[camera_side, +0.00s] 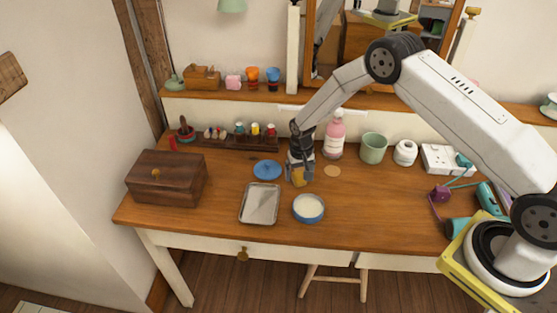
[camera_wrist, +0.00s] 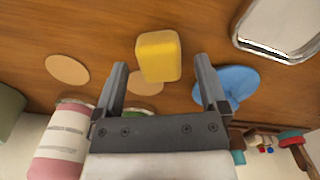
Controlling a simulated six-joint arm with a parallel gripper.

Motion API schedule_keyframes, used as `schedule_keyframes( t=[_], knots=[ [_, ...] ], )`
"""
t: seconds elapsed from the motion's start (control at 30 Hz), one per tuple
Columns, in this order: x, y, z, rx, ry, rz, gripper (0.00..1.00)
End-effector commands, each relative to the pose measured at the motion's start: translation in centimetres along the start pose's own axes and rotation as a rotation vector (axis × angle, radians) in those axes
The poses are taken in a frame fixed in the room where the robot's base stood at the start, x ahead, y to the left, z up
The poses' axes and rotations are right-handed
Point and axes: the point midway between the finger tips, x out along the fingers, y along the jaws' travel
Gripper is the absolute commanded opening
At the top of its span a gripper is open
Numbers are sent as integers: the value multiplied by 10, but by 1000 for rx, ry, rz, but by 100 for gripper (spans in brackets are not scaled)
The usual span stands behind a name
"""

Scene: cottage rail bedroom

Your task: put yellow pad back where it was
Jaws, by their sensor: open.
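The yellow pad (camera_wrist: 159,56) is a small rounded block. In the wrist view it stands between the tips of my open gripper (camera_wrist: 161,66), with gaps visible on both sides. In the side view my gripper (camera_side: 300,178) points down at the tabletop and the pad (camera_side: 298,177) shows low between its fingers, partly hidden. One tan disc (camera_wrist: 145,83) lies partly covered by the pad in the wrist view; I cannot tell whether the pad rests on it. A second tan disc (camera_wrist: 67,69) lies bare, also seen in the side view (camera_side: 332,171).
A pink bottle (camera_side: 334,138) and green cup (camera_side: 374,148) stand behind to the right. A wooden box (camera_side: 167,178) is at left.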

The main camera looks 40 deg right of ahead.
Motion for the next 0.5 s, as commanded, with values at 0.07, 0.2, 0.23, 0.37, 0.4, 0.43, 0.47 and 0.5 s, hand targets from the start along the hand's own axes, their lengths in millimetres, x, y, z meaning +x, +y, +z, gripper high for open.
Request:
schedule_keyframes(
  t=[0.07,0.2,0.23,0.37,0.4,0.43,0.47,0.5],
  knots=[
    [-10,0,0,0,2,-1,93],
    [-28,0,0,0,1,0,93],
    [-33,0,-1,0,2,-1,93],
    [-51,0,0,0,1,0,93],
    [-57,0,0,0,2,-1,93],
    [-61,0,0,0,2,-1,93],
    [-66,0,0,0,2,-1,93],
    [-71,0,0,0,2,-1,93]
  ],
)
